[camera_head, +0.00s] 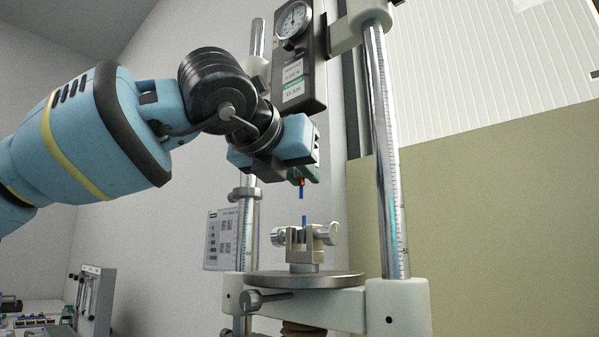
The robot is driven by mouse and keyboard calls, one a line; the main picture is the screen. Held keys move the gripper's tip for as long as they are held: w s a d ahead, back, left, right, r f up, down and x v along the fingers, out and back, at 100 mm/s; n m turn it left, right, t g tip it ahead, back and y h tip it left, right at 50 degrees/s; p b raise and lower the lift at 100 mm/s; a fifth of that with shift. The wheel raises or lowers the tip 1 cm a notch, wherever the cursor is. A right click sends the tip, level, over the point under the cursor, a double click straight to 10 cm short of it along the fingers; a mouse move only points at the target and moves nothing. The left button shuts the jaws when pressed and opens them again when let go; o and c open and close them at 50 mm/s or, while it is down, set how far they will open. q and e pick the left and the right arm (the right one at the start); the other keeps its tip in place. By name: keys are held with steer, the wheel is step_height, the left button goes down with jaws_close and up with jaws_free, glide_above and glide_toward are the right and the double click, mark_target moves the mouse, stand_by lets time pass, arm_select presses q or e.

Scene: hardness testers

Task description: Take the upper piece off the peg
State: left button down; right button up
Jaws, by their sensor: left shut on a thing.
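My left gripper (301,178) comes in from the left, between the tester's columns, and is shut on a small piece. A thin blue piece (302,192) with a bit of orange at its top hangs below the fingers; its upper part is hidden by the gripper. Below it, a short blue upright piece (304,221) stands out of the top of the metal clamp (303,237). A gap shows between the two blue pieces. I cannot tell which of them is the peg. My right gripper is out of view.
The clamp stands on a round metal plate (330,281) on the tester's base (408,302). A ruled chrome column (384,150) rises at the right and a thinner column (246,225) at the left. A dial gauge head (300,60) is above my gripper.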

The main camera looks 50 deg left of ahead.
arm_select(q)
steer(key=shift+r, duration=0.4)
stand_by(0.4)
stand_by(0.9)
steer(key=shift+s+d+f+b, duration=0.1)
steer(key=shift+s+b, duration=0.4)
steer(key=shift+s, duration=0.25)
stand_by(0.5)
steer(key=shift+s+d+b, duration=0.15)
steer(key=shift+s+b, duration=0.25)
steer(key=shift+s, duration=0.7)
stand_by(1.0)
steer(key=shift+s, duration=0.7)
stand_by(0.4)
steer(key=shift+s+d+b, duration=0.2)
steer(key=shift+s+b, duration=0.1)
steer(key=shift+s, duration=1.1)
steer(key=shift+s+d+b, duration=0.15)
steer(key=shift+s+b, duration=0.1)
steer(key=shift+s, duration=1.15)
